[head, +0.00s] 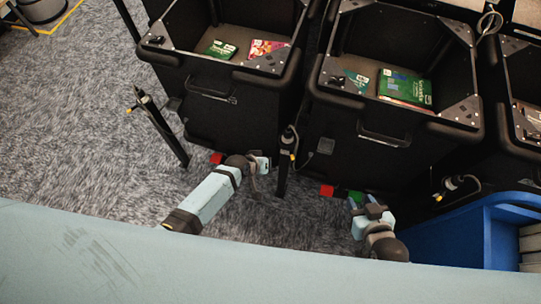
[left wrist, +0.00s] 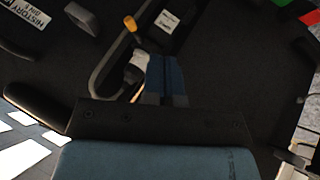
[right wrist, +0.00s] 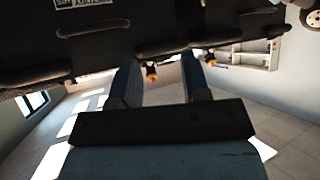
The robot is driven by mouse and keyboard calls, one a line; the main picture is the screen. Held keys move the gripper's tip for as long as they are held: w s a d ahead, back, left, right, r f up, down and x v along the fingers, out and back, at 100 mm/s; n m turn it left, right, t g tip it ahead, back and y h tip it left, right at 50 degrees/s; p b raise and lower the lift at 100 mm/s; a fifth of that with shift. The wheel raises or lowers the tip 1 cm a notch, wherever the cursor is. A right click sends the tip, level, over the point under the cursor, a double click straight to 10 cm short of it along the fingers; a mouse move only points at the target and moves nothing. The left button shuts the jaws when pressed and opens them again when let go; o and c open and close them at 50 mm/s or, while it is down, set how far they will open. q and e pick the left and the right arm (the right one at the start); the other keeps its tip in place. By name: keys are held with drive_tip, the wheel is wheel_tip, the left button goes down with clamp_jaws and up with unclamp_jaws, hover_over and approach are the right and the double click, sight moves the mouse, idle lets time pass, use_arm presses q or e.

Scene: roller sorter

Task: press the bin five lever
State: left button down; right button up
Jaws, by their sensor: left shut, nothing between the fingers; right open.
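Black bins stand in a row in the head view, among them a left bin (head: 225,110) and a middle bin (head: 345,135). Red and green parts sit low at their fronts: a red one (head: 217,158) at the left bin, a red one (head: 326,190) and a green one (head: 356,196) at the middle bin. I cannot tell which is the bin five lever. My left gripper (head: 264,163) is shut and empty by the left bin's lower front; its closed fingers show in the left wrist view (left wrist: 166,72). My right gripper (head: 358,204) is open beside the green part.
A blue crate (head: 465,235) stands at the lower right. A label reading HISTORY (left wrist: 25,17) shows near my left wrist. Carpet is clear at the left.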

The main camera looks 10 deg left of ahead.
use_arm(q)
drive_tip(key=shift+p+v, duration=0.45)
drive_tip(key=shift+v, duration=0.4)
drive_tip(key=shift+s+d, duration=0.1)
